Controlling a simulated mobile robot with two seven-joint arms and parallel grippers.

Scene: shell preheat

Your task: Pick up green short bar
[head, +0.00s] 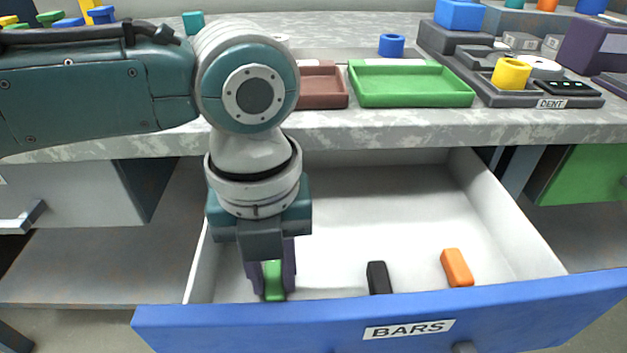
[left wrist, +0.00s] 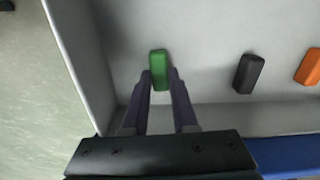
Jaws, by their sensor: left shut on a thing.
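The green short bar (head: 273,281) is at the left front of the open drawer labelled BARS (head: 560,305). It also shows in the left wrist view (left wrist: 158,62), between the fingertips. My left gripper (head: 271,285) reaches down into the drawer and is shut on the green bar, with one finger on each side; it also shows in the left wrist view (left wrist: 160,80). Whether the bar still touches the drawer floor I cannot tell. My right gripper is not in view.
A black bar (head: 378,277) and an orange bar (head: 457,267) lie apart to the right in the drawer. The drawer's left wall (left wrist: 85,60) is close to my left gripper. On the counter behind are a green tray (head: 410,100), a brown tray (head: 325,100) and a grey fixture (head: 540,102) labelled DENT.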

